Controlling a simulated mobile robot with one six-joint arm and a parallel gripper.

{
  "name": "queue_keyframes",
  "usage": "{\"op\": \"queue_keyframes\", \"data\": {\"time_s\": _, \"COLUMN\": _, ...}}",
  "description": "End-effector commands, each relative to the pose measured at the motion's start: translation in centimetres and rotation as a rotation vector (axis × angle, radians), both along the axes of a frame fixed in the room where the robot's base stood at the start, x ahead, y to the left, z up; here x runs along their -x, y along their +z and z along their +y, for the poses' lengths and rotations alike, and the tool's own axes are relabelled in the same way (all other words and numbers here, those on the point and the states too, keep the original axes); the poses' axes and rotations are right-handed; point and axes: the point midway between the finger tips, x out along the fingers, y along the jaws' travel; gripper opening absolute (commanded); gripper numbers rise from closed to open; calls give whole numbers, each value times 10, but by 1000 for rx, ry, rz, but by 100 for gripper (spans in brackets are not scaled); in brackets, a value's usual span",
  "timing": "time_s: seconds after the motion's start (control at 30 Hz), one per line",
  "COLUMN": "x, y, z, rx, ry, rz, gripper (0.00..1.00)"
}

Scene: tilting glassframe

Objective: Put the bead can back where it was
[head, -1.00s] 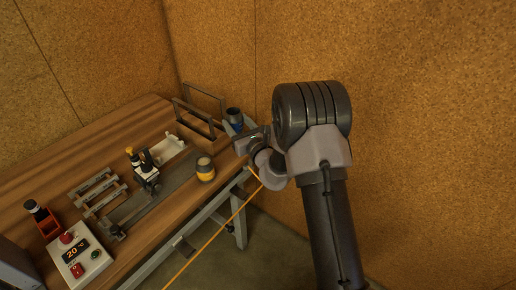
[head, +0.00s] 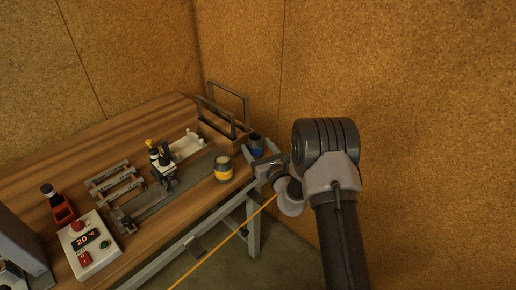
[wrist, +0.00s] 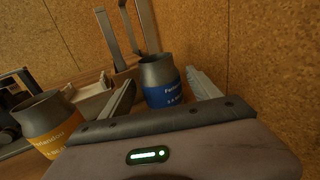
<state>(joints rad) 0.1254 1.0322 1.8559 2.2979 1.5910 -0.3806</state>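A blue-banded grey can (head: 256,145) is at the right corner of the workbench, beside the dark handled frame. In the wrist view the blue can (wrist: 162,84) stands upright between the two fingers of my gripper (wrist: 160,82), which appear to close on its sides. In the head view my gripper (head: 266,164) is partly hidden by my arm. A yellow-banded can (head: 223,168) stands on the bench left of my gripper; it also shows at the left of the wrist view (wrist: 46,125). I cannot tell which can holds beads, or whether the blue can touches the bench.
The handled frame (head: 220,122) stands close behind the blue can. A burner-like device (head: 161,160) on a grey rail, a slotted rack (head: 115,182), a red holder with a bottle (head: 60,208) and a control box (head: 91,245) occupy the bench. Cork walls rise behind and right.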

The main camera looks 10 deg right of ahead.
Motion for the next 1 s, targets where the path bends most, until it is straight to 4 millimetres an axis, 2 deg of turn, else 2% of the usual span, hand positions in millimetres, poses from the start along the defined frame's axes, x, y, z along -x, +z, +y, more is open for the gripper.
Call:
{"op": "queue_keyframes", "data": {"time_s": 0.37, "x": 3, "y": 5, "z": -1, "rx": 0, "ry": 0, "rz": 1, "gripper": 74}}
{"op": "queue_keyframes", "data": {"time_s": 0.47, "x": 22, "y": 5, "z": -6, "rx": 0, "ry": -1, "rz": 3, "gripper": 74}}
{"op": "queue_keyframes", "data": {"time_s": 0.7, "x": 86, "y": 5, "z": -22, "rx": -2, "ry": -3, "rz": 4, "gripper": 74}}
{"op": "queue_keyframes", "data": {"time_s": 0.87, "x": 111, "y": 4, "z": -27, "rx": -1, "ry": -1, "rz": 1, "gripper": 74}}
{"op": "queue_keyframes", "data": {"time_s": 0.93, "x": 115, "y": 13, "z": -21, "rx": 2, "ry": 29, "rz": -10, "gripper": 74}}
{"op": "queue_keyframes", "data": {"time_s": 0.97, "x": 116, "y": 24, "z": -11, "rx": 6, "ry": 68, "rz": -22, "gripper": 74}}
{"op": "queue_keyframes", "data": {"time_s": 1.0, "x": 118, "y": 47, "z": 9, "rx": 18, "ry": 151, "rz": -46, "gripper": 74}}
